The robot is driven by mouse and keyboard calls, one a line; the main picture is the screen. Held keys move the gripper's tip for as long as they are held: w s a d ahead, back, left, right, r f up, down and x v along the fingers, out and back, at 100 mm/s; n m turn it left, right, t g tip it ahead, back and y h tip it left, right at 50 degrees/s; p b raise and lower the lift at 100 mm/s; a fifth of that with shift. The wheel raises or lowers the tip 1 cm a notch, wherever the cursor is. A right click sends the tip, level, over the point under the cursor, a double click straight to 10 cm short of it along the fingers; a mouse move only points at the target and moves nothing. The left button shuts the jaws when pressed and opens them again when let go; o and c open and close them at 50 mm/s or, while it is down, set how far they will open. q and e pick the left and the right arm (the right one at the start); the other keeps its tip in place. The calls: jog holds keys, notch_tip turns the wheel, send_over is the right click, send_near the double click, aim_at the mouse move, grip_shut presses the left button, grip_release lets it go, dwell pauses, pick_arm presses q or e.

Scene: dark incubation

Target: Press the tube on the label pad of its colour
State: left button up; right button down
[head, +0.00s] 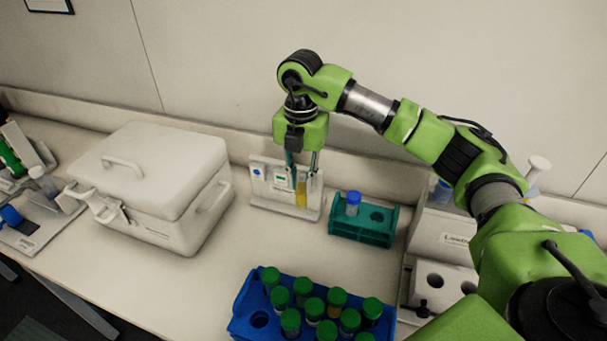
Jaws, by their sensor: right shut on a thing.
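My right gripper (302,168) points down and is shut on a tube (301,193) with yellow contents. The tube hangs about upright at the right part of the white label stand (265,199). The stand has a pad with a blue mark (256,172) on the left and a pad with a green mark (280,178) in the middle. The gripper covers the tube's top, so its cap colour cannot be told. The right part of the stand is partly hidden behind the tube and fingers. I cannot tell whether the tube touches a pad. My left gripper is not in view.
A teal rack (346,230) with a blue-capped tube (353,203) stands right of the stand. A blue rack (241,318) of green-capped tubes is in front. A white lidded box (150,185) stands left, a white device (440,238) right. Bench between is clear.

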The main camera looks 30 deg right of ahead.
jog(key=s+a, duration=0.3)
jog(key=shift+a, duration=0.15)
dwell(0.5)
jog(key=shift+w, duration=0.1)
dwell(0.4)
